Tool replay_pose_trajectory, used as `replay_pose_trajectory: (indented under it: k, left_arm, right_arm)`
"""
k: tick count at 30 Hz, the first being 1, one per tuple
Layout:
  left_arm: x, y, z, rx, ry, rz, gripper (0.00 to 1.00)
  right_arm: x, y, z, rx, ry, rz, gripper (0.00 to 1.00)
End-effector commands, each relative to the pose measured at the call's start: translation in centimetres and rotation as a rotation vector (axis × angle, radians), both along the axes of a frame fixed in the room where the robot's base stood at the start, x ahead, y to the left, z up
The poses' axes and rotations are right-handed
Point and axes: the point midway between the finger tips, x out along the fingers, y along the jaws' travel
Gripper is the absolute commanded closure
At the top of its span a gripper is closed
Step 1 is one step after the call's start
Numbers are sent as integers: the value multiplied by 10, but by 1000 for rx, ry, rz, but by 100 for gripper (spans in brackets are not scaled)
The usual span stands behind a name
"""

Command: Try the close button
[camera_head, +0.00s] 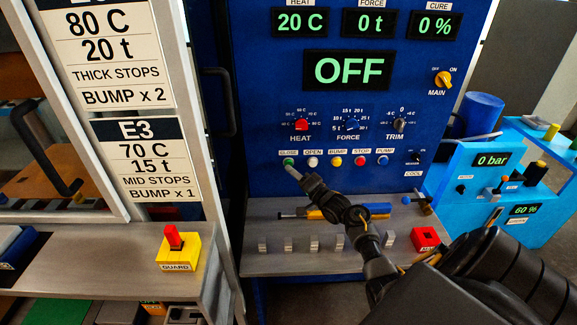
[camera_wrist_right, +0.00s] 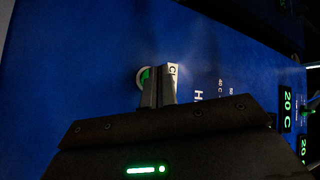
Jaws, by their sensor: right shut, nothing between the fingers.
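The close button is a small green button (camera_head: 288,161) under the CLOSE label on the blue control panel (camera_head: 262,100), at the left end of the button row. My right gripper (camera_head: 294,168) is shut and empty, with its tips at the button's lower right. In the right wrist view the shut fingers (camera_wrist_right: 158,85) stand in front of the green button (camera_wrist_right: 146,76) and hide part of it. I cannot tell whether the tips touch it. The display (camera_head: 348,71) reads OFF. My left gripper is not in view.
OPEN, BUMP, STOP and PUMP buttons (camera_head: 336,161) sit close to the right. HEAT, FORCE and TRIM knobs (camera_head: 351,124) are above. The yellow main switch (camera_head: 443,79) is at upper right.

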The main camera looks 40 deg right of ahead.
Motion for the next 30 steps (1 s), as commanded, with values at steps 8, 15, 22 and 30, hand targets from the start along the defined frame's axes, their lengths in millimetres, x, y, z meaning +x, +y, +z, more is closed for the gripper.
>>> replay_pose_trajectory:
  k: [8,15,22,30]
  left_arm:
    - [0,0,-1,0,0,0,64]
    - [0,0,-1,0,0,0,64]
    - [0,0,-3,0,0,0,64]
    - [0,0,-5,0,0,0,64]
  right_arm:
    - [2,-2,0,0,0,0,100]
    - [3,-2,0,0,0,0,100]
    - [5,-3,0,0,0,0,100]
    - [7,-5,0,0,0,0,100]
